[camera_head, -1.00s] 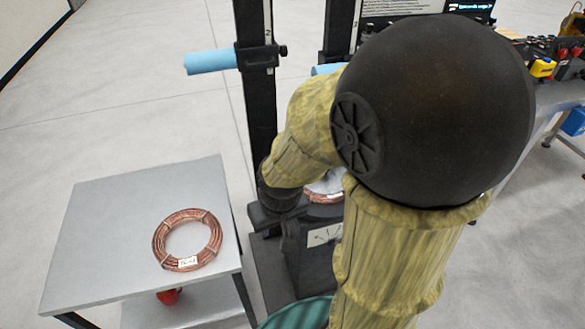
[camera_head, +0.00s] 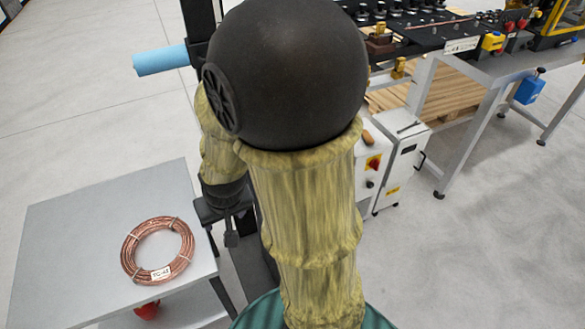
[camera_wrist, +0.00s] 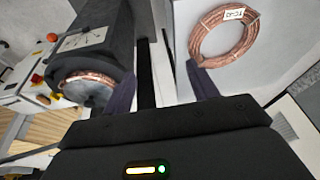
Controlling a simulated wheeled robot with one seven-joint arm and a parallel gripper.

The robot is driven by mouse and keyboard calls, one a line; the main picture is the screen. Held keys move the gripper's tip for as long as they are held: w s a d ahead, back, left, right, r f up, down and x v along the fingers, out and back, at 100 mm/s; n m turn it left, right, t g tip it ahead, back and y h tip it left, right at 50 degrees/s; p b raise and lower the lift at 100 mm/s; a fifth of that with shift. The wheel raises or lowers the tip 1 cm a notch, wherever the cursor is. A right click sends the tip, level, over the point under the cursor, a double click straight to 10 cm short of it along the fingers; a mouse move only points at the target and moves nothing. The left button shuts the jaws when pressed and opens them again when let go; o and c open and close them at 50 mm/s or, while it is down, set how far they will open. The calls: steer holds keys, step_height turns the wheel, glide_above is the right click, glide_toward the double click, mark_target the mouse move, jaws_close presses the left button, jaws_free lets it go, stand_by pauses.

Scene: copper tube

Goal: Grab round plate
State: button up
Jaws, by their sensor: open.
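A round grey plate (camera_wrist: 85,92) with copper tube around its edge sits on the dark machine at the left of the wrist view. In the head view my arm hides it. My gripper (camera_wrist: 160,90) is open, its two dark fingers spread apart with nothing between them. The plate lies just left of the left finger, apart from it as far as I can see. In the head view my gripper (camera_head: 229,215) is partly hidden behind my arm.
A copper coil (camera_head: 136,238) with a white label lies on a grey table (camera_head: 75,230) at left; the coil (camera_wrist: 193,45) also shows in the wrist view. A workbench (camera_head: 480,62) and a white cabinet (camera_head: 401,165) stand at right. Floor at right is clear.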

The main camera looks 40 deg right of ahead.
steer(key=w+d+f+m+t+h+b, duration=0.3)
steer(key=w+d+f+m+h+b, duration=0.35)
steer(key=d+f, duration=0.45)
steer(key=w+d+r+m+h+b, duration=0.1)
steer(key=w+d+m+h+b, duration=0.1)
steer(key=d+h, duration=0.3)
steer(key=d+m, duration=0.1)
steer(key=d, duration=0.2)
steer(key=shift+w+d+r+t, duration=0.15)
steer(key=shift+d+r+t, duration=0.15)
steer(key=shift+d, duration=0.1)
steer(key=shift+m+h, duration=0.25)
steer(key=x, duration=1.2)
steer(key=shift+w+f, duration=0.1)
steer(key=shift+w, duration=0.05)
